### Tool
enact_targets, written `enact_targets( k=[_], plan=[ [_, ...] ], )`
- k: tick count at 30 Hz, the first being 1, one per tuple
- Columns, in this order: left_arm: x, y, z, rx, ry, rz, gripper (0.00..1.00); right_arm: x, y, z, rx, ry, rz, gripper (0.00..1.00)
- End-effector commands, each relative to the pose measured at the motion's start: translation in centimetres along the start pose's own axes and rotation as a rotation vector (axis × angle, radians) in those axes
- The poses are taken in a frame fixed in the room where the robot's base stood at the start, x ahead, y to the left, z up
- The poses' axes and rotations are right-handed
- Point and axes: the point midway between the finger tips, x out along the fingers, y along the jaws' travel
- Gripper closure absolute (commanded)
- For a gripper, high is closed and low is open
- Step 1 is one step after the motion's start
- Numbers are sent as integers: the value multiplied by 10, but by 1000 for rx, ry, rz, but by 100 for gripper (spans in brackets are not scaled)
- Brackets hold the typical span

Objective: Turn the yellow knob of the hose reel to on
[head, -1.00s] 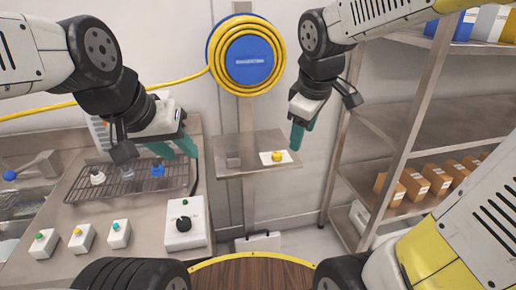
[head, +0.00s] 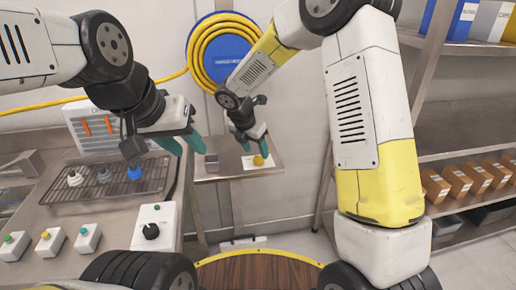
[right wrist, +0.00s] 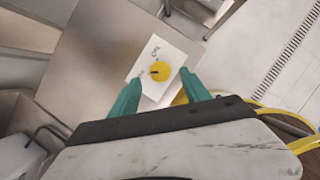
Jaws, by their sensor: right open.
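The yellow knob (head: 258,161) sits on a white plate (head: 248,166) on a small wall shelf (head: 220,172). The right wrist view shows the knob (right wrist: 160,71) with a dark pointer mark toward its left side; the small lettering on the plate (right wrist: 147,88) is hard to read. My right gripper (head: 254,142) is open above the knob, its teal fingers apart; in the right wrist view the knob lies just beyond and between the fingertips (right wrist: 160,87). The blue hose reel (head: 232,47) with yellow hose hangs above, partly hidden by my right arm. My left gripper (head: 186,145) is open and empty.
At left, a steel counter holds a wire rack (head: 105,185), several small button boxes and a larger box with a black knob (head: 151,231). Shelving with cartons (head: 470,178) stands at right.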

Motion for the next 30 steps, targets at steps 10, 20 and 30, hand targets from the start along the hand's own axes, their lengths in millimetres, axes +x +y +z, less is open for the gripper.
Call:
enact_targets(
  k=[10, 20, 30],
  plan=[
    [0, 0, 0, 0, 0, 0, 64, 41, 0, 0, 1, 1, 1, 45],
    [0, 0, 0, 0, 0, 0, 64, 43, 0, 0, 3, 0, 1, 53],
    [0, 0, 0, 0, 0, 0, 64, 43, 0, 0, 3, 0, 1, 100]
  ],
)
